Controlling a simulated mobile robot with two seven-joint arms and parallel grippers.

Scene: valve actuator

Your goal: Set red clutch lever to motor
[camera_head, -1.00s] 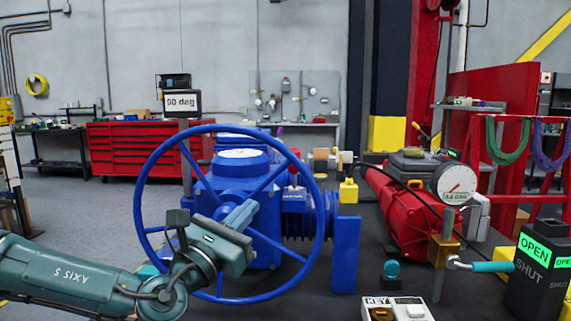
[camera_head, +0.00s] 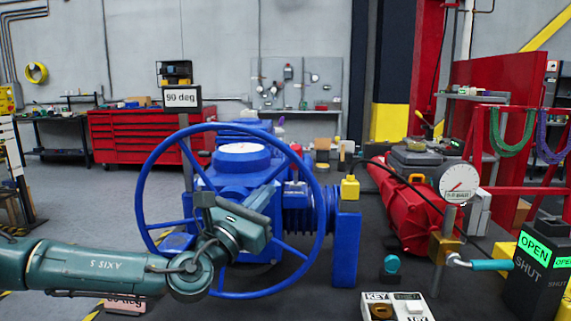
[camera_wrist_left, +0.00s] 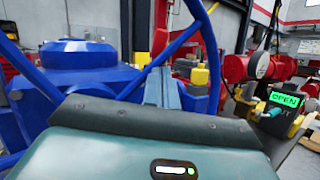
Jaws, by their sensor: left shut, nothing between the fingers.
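The blue valve actuator (camera_head: 235,180) stands in the middle of the head view, behind a large blue handwheel (camera_head: 146,185). A small red part (camera_head: 294,177) shows on the actuator's right side, behind the wheel rim; I cannot tell if it is the clutch lever. My left gripper (camera_head: 268,198) is at the wheel, right of its middle, pointing away toward the actuator. Its body covers part of the wheel and housing. In the left wrist view its fingers (camera_wrist_left: 162,88) are together and empty, near a wheel spoke. My right gripper is out of view.
A yellow-topped blue block (camera_head: 346,245) stands right of the wheel. Farther right are a red motor-like cylinder (camera_head: 405,210), a gauge (camera_head: 458,184), a teal-handled valve (camera_head: 490,266) and a lit OPEN sign (camera_head: 535,248). A KEY box (camera_head: 397,308) lies in front.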

